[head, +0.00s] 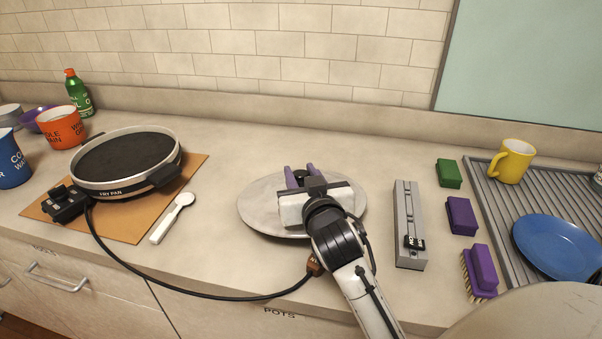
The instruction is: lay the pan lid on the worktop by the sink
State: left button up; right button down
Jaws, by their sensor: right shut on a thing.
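The pan lid (262,215) is a pale grey disc in the middle of the head view, over the worktop (225,270). My right gripper (302,175), with purple fingers, is above the lid and shut on it. The gripper body hides the lid's middle and the exact grip. I cannot tell whether the lid touches the worktop or hangs just above it. The ridged grey drainboard (507,240) is at the right; no sink basin is clearly seen. My left gripper is not in view.
An electric fry pan (125,160) stands on a brown mat at left, its cord crossing the front. A white spoon (172,218) lies beside it. Right of the lid are a grey rail-like block (410,220), a green block (449,173), purple blocks, a yellow mug (512,162) and a blue plate (556,247).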

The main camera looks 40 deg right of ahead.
jog(key=c, duration=1.5)
grip_release()
jog(key=shift+r, duration=0.1)
jog(key=shift+o, duration=1.4)
notch_tip(320, 180, up, 10)
jog(key=shift+f+p, duration=0.1)
jog(key=shift+p, duration=0.5)
notch_tip(320, 180, up, 10)
